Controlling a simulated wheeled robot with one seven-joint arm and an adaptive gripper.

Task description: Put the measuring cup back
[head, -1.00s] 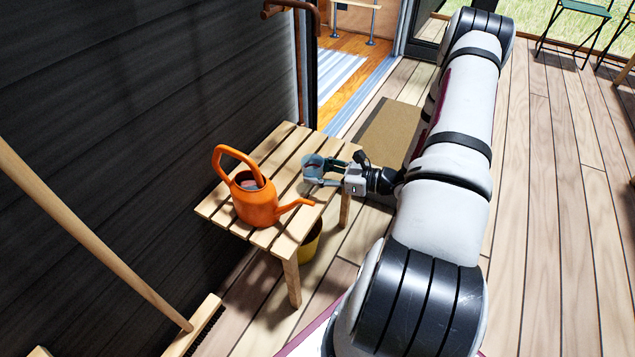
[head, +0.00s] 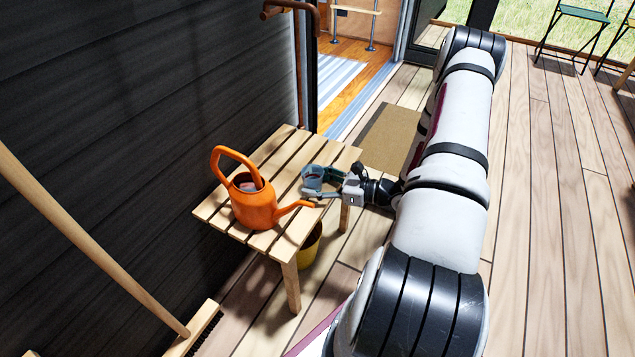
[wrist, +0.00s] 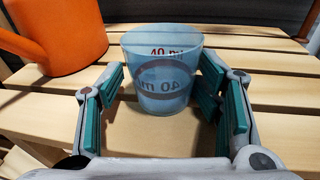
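The measuring cup (head: 313,178) is a clear bluish cup with red "40 ml" marks, upright over the right part of the slatted wooden table (head: 278,150). My gripper (head: 318,190) reaches in from the right, its fingers on both sides of the cup.
An orange watering can (head: 255,203) stands on the table left of the cup, its spout pointing at the gripper. A yellow bucket (head: 311,246) is under the table. A broom (head: 95,240) leans by the dark wall. A doormat (head: 388,137) lies beyond.

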